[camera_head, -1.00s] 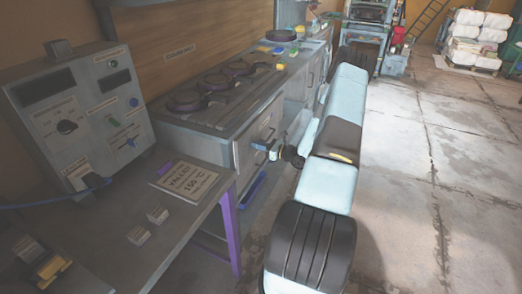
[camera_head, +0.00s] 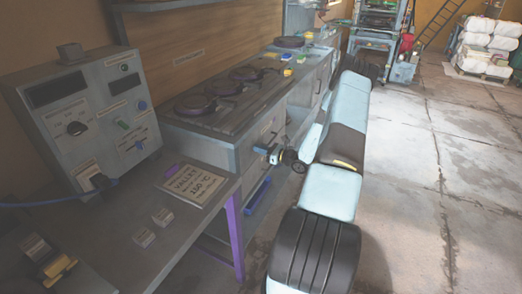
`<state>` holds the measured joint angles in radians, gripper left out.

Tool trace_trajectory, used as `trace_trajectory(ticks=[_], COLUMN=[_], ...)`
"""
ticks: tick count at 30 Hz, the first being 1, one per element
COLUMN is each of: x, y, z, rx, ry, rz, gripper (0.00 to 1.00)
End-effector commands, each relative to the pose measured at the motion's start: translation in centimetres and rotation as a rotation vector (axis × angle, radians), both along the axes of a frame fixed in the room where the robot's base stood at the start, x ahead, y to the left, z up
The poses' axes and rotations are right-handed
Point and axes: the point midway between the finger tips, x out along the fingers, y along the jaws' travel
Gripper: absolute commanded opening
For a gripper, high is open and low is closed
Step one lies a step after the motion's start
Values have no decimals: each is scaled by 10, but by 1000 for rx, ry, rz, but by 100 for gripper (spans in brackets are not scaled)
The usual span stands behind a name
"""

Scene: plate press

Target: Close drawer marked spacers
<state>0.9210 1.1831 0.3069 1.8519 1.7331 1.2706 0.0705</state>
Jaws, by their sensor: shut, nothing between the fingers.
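The grey bench (camera_head: 200,137) has drawer fronts along its right-hand side, seen at a steep angle. One drawer front (camera_head: 262,131) with a dark handle lies right by my gripper (camera_head: 267,151); no "spacers" marking is legible. My gripper is shut and empty, pointing left at this front. I cannot tell whether it touches the front or how far the drawer stands out. My pale blue and black arm reaches up the picture and covers part of the bench's far side.
Several round dark plates (camera_head: 207,104) lie on the bench top. At left stand a control box (camera_head: 85,115) and a table with purple legs (camera_head: 235,235), bearing a sign (camera_head: 190,185). A blue item (camera_head: 258,193) is low under the bench. Open concrete floor (camera_head: 430,200) lies right.

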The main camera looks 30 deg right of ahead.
Motion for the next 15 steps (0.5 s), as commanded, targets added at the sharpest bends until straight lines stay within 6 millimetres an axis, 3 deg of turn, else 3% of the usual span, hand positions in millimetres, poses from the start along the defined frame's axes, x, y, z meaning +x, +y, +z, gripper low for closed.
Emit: trace_trajectory(ticks=[5,15], x=[-16,-73], y=[-13,-51], z=[0,-2], rx=[-1,0], ry=[0,4], rz=[3,2], gripper=[0,0])
